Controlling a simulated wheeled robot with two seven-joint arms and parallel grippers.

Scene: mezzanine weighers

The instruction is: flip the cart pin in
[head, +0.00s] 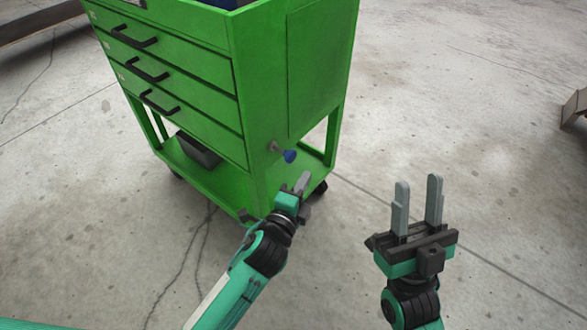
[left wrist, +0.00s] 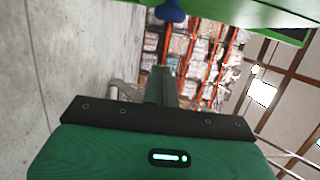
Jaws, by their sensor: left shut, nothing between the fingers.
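The green cart (head: 318,70) stands at the upper middle of the head view, with drawers on its left face. The cart pin (head: 289,155) has a blue knob and sticks out from the lower part of the cart's right face. The blue knob also shows at the top of the left wrist view (left wrist: 171,12). My left gripper (head: 303,181) is shut and empty, just below and a little right of the pin, apart from it in the picture. The left wrist view shows its closed fingers (left wrist: 161,84) below the knob. My right gripper (head: 418,188) is open and empty, off to the right over the floor.
The cart has a low shelf (head: 222,185) with a dark bin (head: 199,150) on it, and wheels below. A brown object (head: 575,108) is at the right edge. Racks with goods (left wrist: 200,45) show far off in the left wrist view.

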